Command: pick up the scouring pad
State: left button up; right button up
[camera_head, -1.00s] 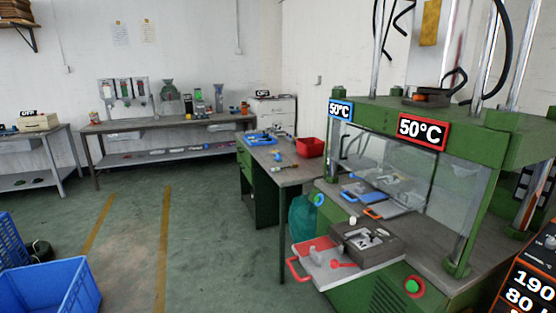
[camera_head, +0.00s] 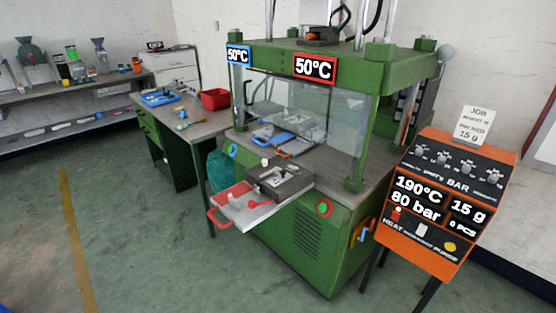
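I cannot make out a scouring pad for certain in this view. Several small items lie on the narrow green table (camera_head: 196,134) left of the press, including a small blue item (camera_head: 182,126) whose kind is too small to tell. A blue tray (camera_head: 160,98) with things in it lies at that table's far end, and a red bin (camera_head: 214,99) stands on its right side. Neither of my grippers is in view.
A green press (camera_head: 300,215) marked 50°C stands in the middle, its red-handled tray (camera_head: 236,208) jutting out front left. An orange control panel (camera_head: 437,203) stands at the right. A cluttered bench (camera_head: 85,100) is at the back left. The floor at front left is clear.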

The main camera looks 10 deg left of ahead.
aim_at(183, 116)
jog(key=i+j, duration=0.15)
jog(key=j, duration=0.25)
jog(key=i+j+z, duration=0.15)
jog(key=j, duration=0.25)
jog(key=i+j, duration=0.1)
jog(key=j, duration=0.35)
jog(key=i+j+z, duration=0.15)
jog(key=j, duration=0.65)
jog(key=i+z, duration=0.05)
